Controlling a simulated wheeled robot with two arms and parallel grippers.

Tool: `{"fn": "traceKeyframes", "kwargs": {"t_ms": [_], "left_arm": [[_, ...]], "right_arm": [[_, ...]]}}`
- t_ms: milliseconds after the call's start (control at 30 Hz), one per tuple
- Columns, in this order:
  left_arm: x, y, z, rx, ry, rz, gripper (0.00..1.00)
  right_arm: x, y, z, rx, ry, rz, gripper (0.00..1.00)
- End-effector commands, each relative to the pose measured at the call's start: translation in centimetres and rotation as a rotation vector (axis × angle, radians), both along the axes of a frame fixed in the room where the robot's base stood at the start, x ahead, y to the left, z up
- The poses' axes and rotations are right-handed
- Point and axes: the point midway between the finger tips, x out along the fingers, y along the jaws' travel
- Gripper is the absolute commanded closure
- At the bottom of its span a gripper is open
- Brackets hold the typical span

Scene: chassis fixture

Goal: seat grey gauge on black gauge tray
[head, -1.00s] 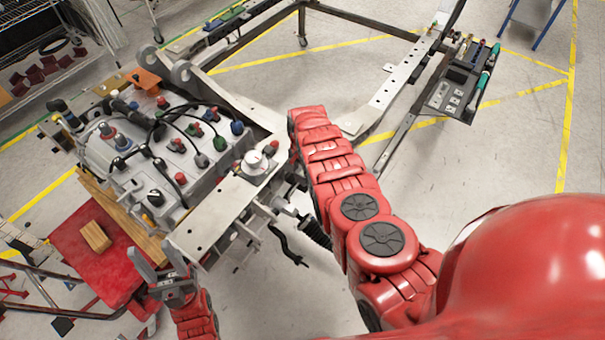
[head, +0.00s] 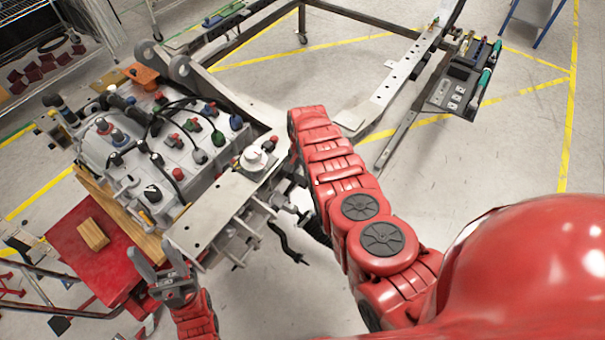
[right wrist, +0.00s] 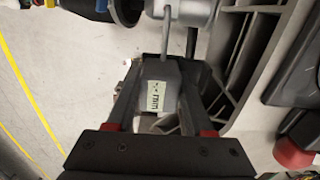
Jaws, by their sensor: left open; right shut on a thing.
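In the right wrist view my right gripper (right wrist: 170,72) is shut on a grey block-like body with a pale label, which I take to be the grey gauge (right wrist: 148,97). A thin grey bar rises from it towards a silver cylinder. In the head view my right gripper and this gauge are hidden behind my right arm. A black tray (head: 441,97) holding tools and small grey pieces is fixed to the frame at the upper right, apart from my arms; I take it as the gauge tray. My left gripper (head: 157,257) is open and empty at the lower left.
The grey engine block (head: 180,165) with hoses and coloured caps fills the left. A silver plate (head: 215,215) with a round white dial (head: 254,158) lies beside my right arm. A red cart (head: 85,240) carries a wooden block (head: 93,234).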

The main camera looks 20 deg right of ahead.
Motion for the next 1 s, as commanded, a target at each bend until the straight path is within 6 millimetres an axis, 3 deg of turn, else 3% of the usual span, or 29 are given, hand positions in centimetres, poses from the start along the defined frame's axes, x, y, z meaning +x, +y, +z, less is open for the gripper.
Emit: {"fn": "traceKeyframes", "kwargs": {"t_ms": [167,200,367,1000], "left_arm": [[0.00,0.00,0.04,0.000,0.000,0.000,0.50],[0.00,0.00,0.04,0.000,0.000,0.000,0.50],[0.00,0.00,0.03,0.000,0.000,0.000,0.50],[0.00,0.01,0.51,0.000,0.000,0.000,0.50]], "right_arm": [[0.10,0.00,0.12,0.000,-0.002,0.000,1.00],[0.09,0.00,0.11,0.000,-0.002,0.000,0.41],[0.05,0.00,0.07,0.000,-0.001,0.000,0.13],[0.01,0.01,0.52,0.000,0.000,0.000,0.13]]}}
